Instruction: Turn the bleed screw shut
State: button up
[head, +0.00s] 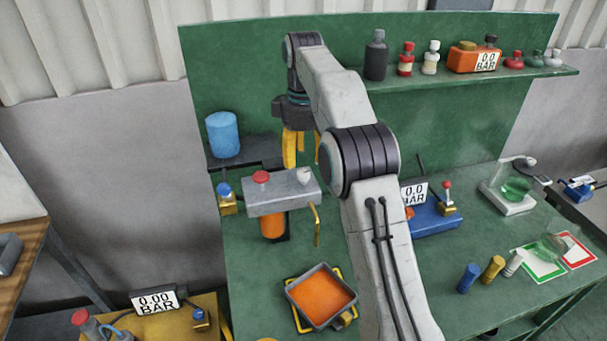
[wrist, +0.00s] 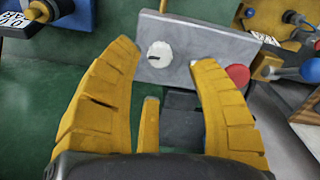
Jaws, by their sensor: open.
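The bleed screw (head: 305,174) looks like a small pale round head on the right end of a grey block (head: 275,196). In the wrist view the bleed screw (wrist: 159,54) is a white disc with a dark slot, lying at a slant. My gripper (head: 303,158) has yellow fingers, spread open and empty, pointing down at the block's back right. In the wrist view the screw shows between the fingertips, beyond them; I see no contact. The slot is too small to read in the head view.
A red knob (head: 261,177) stands on the block's left end, with an orange cylinder (head: 273,226) beneath. A yellow tube (head: 317,226) hangs at its right. An orange-filled tray (head: 343,315) lies in front. A blue cylinder (head: 222,136) stands behind left; a blue gauge unit (head: 432,222) is right.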

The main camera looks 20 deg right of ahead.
aim_at(304, 173)
jog(key=shift+f+b, duration=0.45)
jog(key=shift+f, duration=2.05)
jog(key=shift+o, duration=0.3)
grip_shut()
